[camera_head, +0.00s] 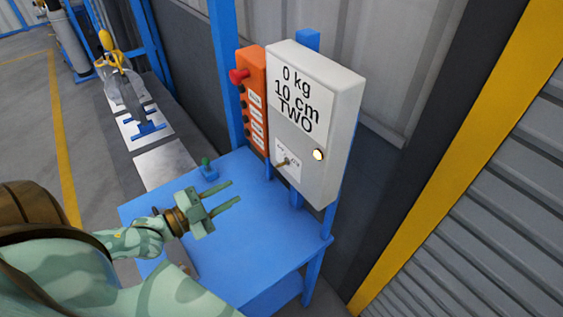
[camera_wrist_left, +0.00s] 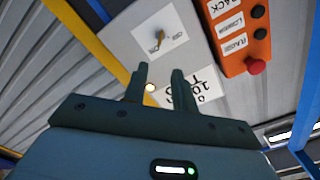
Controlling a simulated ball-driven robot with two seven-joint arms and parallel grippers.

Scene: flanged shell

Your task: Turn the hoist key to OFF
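The hoist key (camera_head: 283,163) is a small brass key in a white label on the lower front of a grey-white control box (camera_head: 342,100). In the left wrist view the key (camera_wrist_left: 159,40) shows beyond the fingertips, on its label; the label's small lettering is too small to read surely. My left gripper (camera_head: 229,193) is open and empty, apart from the box, below and to the left of the key in the head view. In the left wrist view its two fingers (camera_wrist_left: 159,72) stand apart with nothing between them. My right gripper is not in view.
An orange pendant (camera_head: 252,100) with a red knob and several buttons hangs left of the box. A lit round lamp (camera_head: 319,155) sits right of the key. The blue table (camera_head: 260,230) below has a small green-topped item (camera_head: 206,165). Blue posts stand behind.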

